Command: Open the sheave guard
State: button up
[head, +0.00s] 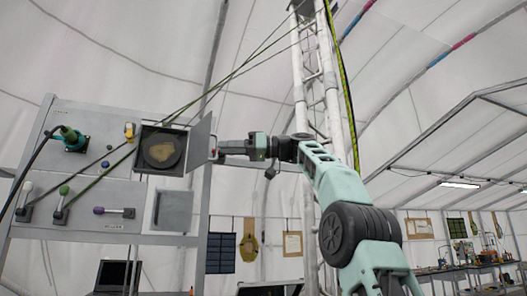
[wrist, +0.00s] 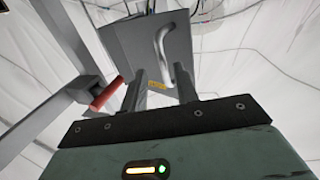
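The sheave guard (head: 200,141) is a grey plate standing out from the right side of a dark square housing (head: 140,160) on the panel. In the wrist view the guard (wrist: 125,40) fills the upper middle, with a pale curved handle (wrist: 161,42) and a small yellow label. My gripper (head: 219,150) is just right of the guard. In the wrist view my gripper (wrist: 160,78) has its fingers apart, close to the handle's lower end; I cannot tell whether they touch it.
A red grip (wrist: 105,93) on a grey bar is left of my fingers. The grey panel (head: 100,192) carries a green connector (head: 72,138), a yellow part (head: 129,131) and several levers. Ropes cross in front of it. A lattice mast (head: 301,95) stands behind my arm.

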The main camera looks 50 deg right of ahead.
jog(key=v, duration=1.4)
jog(key=shift+s+d, duration=0.15)
